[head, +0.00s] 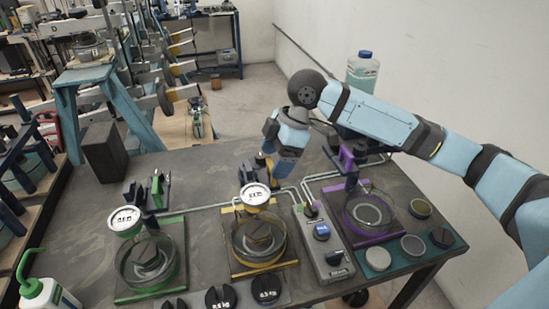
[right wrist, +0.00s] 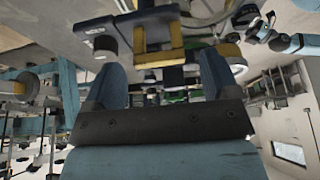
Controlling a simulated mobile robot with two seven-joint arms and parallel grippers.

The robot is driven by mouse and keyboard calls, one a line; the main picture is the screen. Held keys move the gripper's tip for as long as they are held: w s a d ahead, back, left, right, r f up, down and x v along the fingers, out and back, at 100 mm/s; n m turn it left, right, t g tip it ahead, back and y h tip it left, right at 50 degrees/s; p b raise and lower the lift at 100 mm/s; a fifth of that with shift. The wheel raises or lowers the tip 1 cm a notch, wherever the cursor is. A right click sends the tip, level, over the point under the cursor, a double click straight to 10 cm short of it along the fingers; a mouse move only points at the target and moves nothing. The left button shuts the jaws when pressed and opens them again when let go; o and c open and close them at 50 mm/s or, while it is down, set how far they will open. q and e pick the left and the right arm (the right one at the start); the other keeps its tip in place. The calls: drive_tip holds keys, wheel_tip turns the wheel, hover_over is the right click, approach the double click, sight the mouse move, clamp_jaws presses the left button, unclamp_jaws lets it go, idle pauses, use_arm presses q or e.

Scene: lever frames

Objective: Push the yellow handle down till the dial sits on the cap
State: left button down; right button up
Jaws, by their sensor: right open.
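The yellow lever frame (head: 236,268) stands in the middle of the table. Its white dial (head: 255,194) is raised above the glass dish (head: 284,243), and a dark cap (head: 262,232) sits inside the dish, apart from the dial. My right gripper (head: 272,175) points down at the back of this frame, behind the dial, and partly hides the yellow handle. In the right wrist view the open fingers (right wrist: 160,68) stand either side of yellow parts that look like the handle (right wrist: 158,42); contact cannot be told. My left gripper is not in view.
A green frame (head: 150,294) with its own white dial (head: 125,219) stands left, a purple one (head: 380,236) right. A control box (head: 326,250) stands between yellow and purple. Dark knobs line the front edge. A green-capped bottle (head: 44,293) is at lower left.

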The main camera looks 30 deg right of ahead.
sight(257, 167)
drive_tip(key=shift+a+f, duration=0.1)
drive_tip(key=shift+f, duration=0.2)
drive_tip(key=c, duration=1.3)
drive_tip(key=shift+f, duration=2.5)
drive_tip(key=o, duration=1.3)
drive_tip(key=shift+r, duration=0.1)
